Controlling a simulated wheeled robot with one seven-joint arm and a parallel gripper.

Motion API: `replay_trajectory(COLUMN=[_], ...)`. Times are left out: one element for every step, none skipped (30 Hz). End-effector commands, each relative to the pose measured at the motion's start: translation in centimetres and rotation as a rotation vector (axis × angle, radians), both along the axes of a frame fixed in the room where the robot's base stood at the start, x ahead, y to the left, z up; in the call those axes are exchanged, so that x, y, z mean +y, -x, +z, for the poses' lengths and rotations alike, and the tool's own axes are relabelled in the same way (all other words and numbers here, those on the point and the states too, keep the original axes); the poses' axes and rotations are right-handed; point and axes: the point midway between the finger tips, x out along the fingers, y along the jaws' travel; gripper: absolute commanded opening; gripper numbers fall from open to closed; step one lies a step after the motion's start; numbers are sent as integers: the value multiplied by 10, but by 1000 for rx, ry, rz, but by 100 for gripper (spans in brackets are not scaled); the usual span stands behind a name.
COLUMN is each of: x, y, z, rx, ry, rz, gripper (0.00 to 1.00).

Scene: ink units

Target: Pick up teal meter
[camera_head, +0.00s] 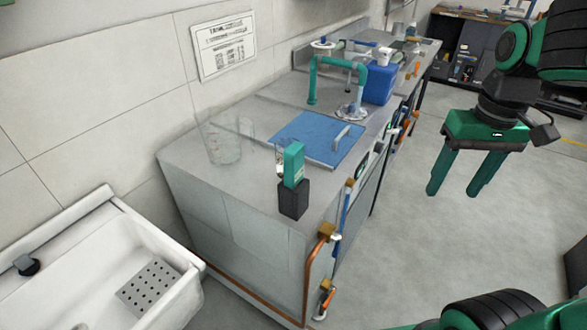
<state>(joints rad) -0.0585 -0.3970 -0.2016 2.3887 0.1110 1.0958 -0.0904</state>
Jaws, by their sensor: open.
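The teal meter (293,165) stands upright in a small black holder (294,199) at the near corner of the grey counter (239,188). Its lower part is hidden by the holder. My gripper (453,194) hangs at the right of the view over the open floor, fingers pointing down. Its two green fingers are apart with nothing between them. It is well to the right of the meter and does not touch it.
Clear glassware (222,143) stands left of the meter, and a blue mat (318,138) lies behind it. A teal tap (312,82) and a blue container (379,83) are farther back. Copper pipe (313,262) runs along the counter's front. A white sink (95,240) is at lower left.

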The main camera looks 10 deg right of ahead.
Motion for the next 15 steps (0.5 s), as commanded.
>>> replay_trajectory(x=[19, 29, 44, 56, 69, 86, 99, 113, 133, 147, 162, 181, 195, 208, 224], y=[-19, -29, -41, -50, -58, -68, -75, -82, -90, -94, -98, -103, -105, -107, -109], z=[8, 13, 19, 24, 28, 34, 38, 42, 47, 52, 55, 60, 63, 66, 69], rx=[-7, -11, -17, -22, -27, -35, -38, -44, -49, -54, -57, -64, -68, -72, -78], ry=[0, -1, -1, -2, -3, -4, -4, -4, -5, -6, -6, -7, -7, -9, -8], rz=[94, 145, 212, 263, 314, 381, 432, 483, 552, 601, 649, 711, 754, 795, 846], gripper=[58, 58, 58, 58, 58, 58, 58, 58, 58, 58, 58, 58, 58, 58, 58])
